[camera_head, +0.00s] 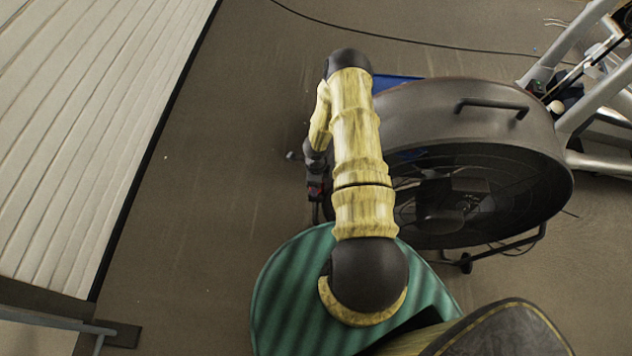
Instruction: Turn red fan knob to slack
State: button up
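A large dark drum fan (420,110) stands on the floor right of my arm, its open grille side facing me. My arm reaches forward and bends down at the fan's left edge. My gripper (317,195) is low beside that edge, small and dark; its fingers cannot be made out, so I cannot tell whether it is open or shut. A small reddish patch shows there, but I cannot tell whether it is part of the gripper or the red knob. No red fan knob can be clearly identified; my arm covers part of the fan's left side.
A metal-framed machine (590,80) stands at the right behind the fan. A blue object (395,83) shows behind my arm. A pale slatted surface (90,110) fills the left. A dark cable (400,38) crosses the floor. Brown floor (215,160) left of my arm is clear.

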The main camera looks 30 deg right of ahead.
notch_tip(320, 180, up, 17)
jog(key=p, duration=0.1)
jog(key=shift+r+p, duration=0.2)
jog(key=shift+p, duration=0.15)
dwell(0.6)
